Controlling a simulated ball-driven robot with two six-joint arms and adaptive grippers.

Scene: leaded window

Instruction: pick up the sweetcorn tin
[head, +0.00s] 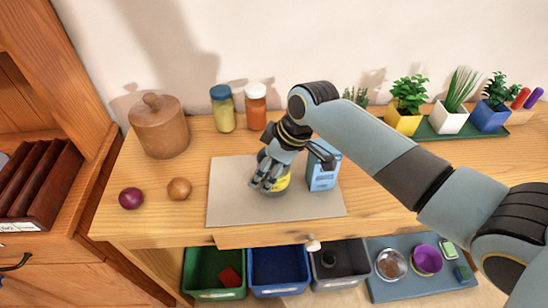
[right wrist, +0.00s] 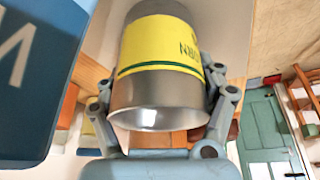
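The sweetcorn tin (head: 283,184) has a yellow label and stands over the grey mat, partly hidden behind my right gripper (head: 268,178). In the right wrist view the tin (right wrist: 160,50) shows its yellow label with part of the lettering, and a bare metal end. The fingers of my right gripper (right wrist: 160,105) lie along both sides of the tin and look closed against it. I cannot tell whether the tin touches the mat or is slightly raised. My left gripper is not in view.
A blue carton (head: 322,172) stands close to the right of the tin on the grey mat (head: 228,195). Two jars (head: 222,108) stand behind, a wooden pot (head: 158,130) to the left, with an onion (head: 131,198) before it. Potted plants (head: 453,115) stand at right, bins (head: 278,272) below.

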